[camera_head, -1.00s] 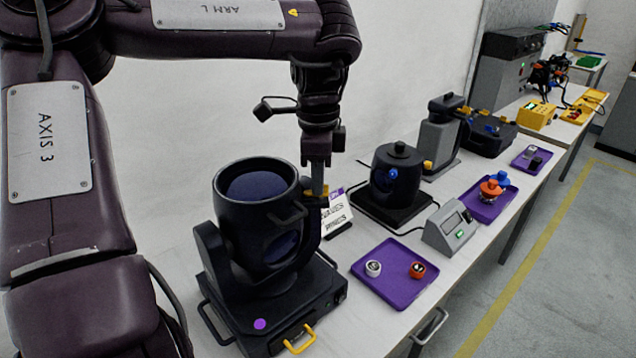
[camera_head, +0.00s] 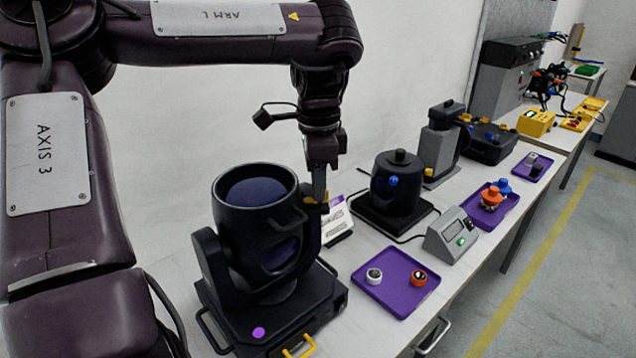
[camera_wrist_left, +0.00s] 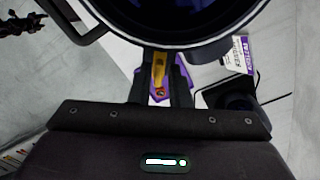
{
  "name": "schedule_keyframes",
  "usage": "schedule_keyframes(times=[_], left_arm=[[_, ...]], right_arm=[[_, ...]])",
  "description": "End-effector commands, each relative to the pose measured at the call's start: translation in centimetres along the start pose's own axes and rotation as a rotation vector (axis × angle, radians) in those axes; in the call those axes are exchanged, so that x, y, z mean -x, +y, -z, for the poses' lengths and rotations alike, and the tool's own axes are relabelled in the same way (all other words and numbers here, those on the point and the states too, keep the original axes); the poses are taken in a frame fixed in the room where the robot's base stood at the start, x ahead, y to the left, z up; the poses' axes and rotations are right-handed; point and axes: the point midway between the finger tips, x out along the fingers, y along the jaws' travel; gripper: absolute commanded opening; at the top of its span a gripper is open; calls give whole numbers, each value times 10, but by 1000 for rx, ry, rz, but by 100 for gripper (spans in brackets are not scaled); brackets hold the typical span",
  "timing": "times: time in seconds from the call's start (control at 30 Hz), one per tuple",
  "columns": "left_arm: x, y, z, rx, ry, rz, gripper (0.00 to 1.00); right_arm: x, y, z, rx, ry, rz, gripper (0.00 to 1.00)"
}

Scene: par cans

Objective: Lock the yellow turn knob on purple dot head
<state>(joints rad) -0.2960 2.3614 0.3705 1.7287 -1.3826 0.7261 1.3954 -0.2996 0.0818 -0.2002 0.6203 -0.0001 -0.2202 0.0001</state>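The moving-head light (camera_head: 262,275) with the purple dot (camera_head: 258,332) on its base stands on the bench at the front left. Its wide round head tilts upward in a dark yoke. The yellow turn knob (camera_head: 312,199) is on the yoke's right side. My left gripper (camera_head: 319,190) reaches down to the knob from above. In the left wrist view the knob (camera_wrist_left: 158,70) lies between the two dark fingers, very close to both. I cannot tell whether they press on it. The fingers partly cover the knob. My right gripper is not in view.
A purple tray (camera_head: 382,301) with a white-rimmed and an orange-rimmed part lies right of the light. Behind it stand a grey meter box (camera_head: 451,235), a dark lamp (camera_head: 396,180) on a black base and a printed card (camera_head: 337,220). Another purple tray (camera_head: 488,215) lies farther back.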

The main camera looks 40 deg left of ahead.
Motion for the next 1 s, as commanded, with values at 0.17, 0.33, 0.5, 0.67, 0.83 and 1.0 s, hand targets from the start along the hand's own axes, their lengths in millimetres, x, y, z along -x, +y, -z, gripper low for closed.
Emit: schedule_keyframes(times=[0.17, 0.33, 0.5, 0.67, 0.83, 1.0], left_arm=[[-1, 0, 0, -1, -2, -2, 30], [-1, 1, -1, -2, -3, -4, 30], [12, 0, 0, -2, -3, 0, 30], [41, 0, 0, 0, -4, 2, 30], [67, 0, 0, 0, -4, 1, 30], [77, 0, 0, -2, -2, -2, 30]], right_arm=[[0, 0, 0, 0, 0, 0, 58], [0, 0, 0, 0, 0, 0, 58], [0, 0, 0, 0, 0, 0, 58], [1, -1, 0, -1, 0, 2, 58], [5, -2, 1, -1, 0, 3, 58], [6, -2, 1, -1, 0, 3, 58]])
